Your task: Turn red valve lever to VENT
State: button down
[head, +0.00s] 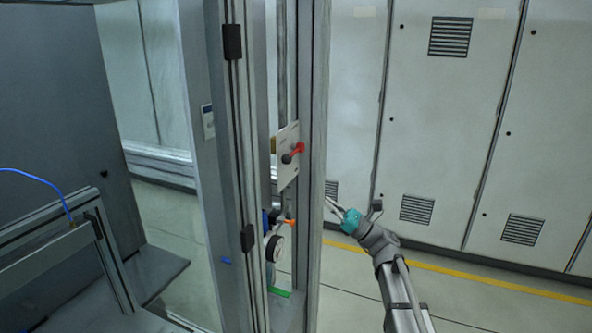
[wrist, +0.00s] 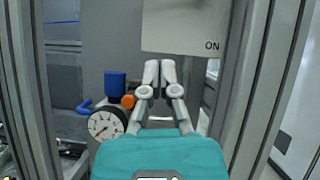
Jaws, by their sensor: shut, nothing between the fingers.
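A red lever (head: 297,149) with a dark hub sits on a white plate (head: 287,168) on the frame post in the head view. The plate (wrist: 185,25) shows the word ON in the wrist view; its lever is out of that view. Lower down, an orange-red handle (head: 287,222) sits by a blue fitting; its end (wrist: 128,101) shows beside a blue cap (wrist: 115,84) in the wrist view. I see no VENT marking and cannot tell which is the valve lever. My gripper (head: 329,203) is shut and empty, right of the post; its fingers (wrist: 160,69) point toward the plate's lower edge.
A round gauge (head: 275,248) hangs below the orange-red handle and shows left of my gripper in the wrist view (wrist: 105,124). Upright posts (wrist: 265,80) stand close on both sides. Grey cabinets (head: 450,120) stand behind. Floor is open beside the yellow line (head: 480,279).

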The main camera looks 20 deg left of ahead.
aim_at(294, 153)
dwell(0.4)
jog(key=d+r+p+x, duration=0.1)
jog(key=r+p+x, duration=0.1)
jog(key=p+x, duration=0.7)
jog(key=shift+s+d+r+x, duration=0.2)
jog(key=shift+s+r+x, duration=0.1)
jog(key=shift+x, duration=1.5)
jog(key=shift+w, duration=0.1)
